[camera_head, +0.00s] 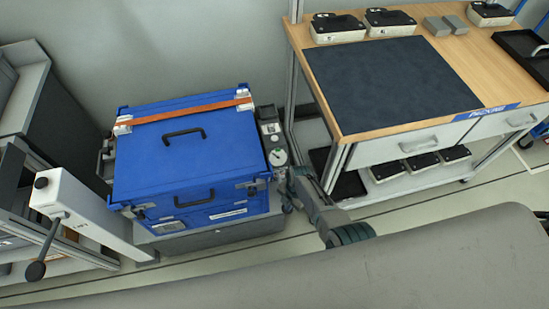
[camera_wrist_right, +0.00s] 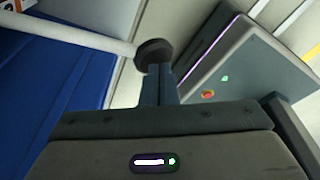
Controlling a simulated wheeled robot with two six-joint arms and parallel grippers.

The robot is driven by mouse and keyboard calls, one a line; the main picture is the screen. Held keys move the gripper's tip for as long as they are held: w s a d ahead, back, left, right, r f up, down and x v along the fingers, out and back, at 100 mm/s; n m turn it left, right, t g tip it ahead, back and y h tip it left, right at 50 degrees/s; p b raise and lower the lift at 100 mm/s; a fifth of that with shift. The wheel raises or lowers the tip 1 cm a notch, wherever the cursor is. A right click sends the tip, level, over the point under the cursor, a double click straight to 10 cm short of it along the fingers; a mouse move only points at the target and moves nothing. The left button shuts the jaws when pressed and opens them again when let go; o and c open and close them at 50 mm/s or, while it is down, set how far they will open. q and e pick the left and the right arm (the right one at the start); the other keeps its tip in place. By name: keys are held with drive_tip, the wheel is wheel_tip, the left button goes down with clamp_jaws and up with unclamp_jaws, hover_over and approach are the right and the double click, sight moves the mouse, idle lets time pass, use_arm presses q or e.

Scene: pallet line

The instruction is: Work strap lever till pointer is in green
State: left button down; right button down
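The blue case (camera_head: 150,160) stands on a grey base, with an orange strap (camera_head: 185,112) across its lid. A round gauge (camera_head: 279,157) sits at its right side; its pointer and green zone are too small to read. My right gripper (camera_head: 288,178) is beside the gauge. In the right wrist view, the fingers of my right gripper (camera_wrist_right: 160,78) are close together and look shut. Their tips meet a black knob (camera_wrist_right: 152,53) at the end of a white lever rod (camera_wrist_right: 85,36); I cannot tell touching from just apart. My left gripper is out of view.
A white post (camera_head: 75,208) with a black-knobbed handle (camera_head: 40,262) stands left of the case. A wooden packing table (camera_head: 450,62) with a dark mat (camera_head: 385,82) and several black-topped boxes stands at the right.

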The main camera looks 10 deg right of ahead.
drive_tip(key=shift+f, duration=0.15)
wheel_tip(320, 180, up, 9)
drive_tip(key=w+p, duration=0.1)
drive_tip(key=p, duration=0.7)
idle(0.3)
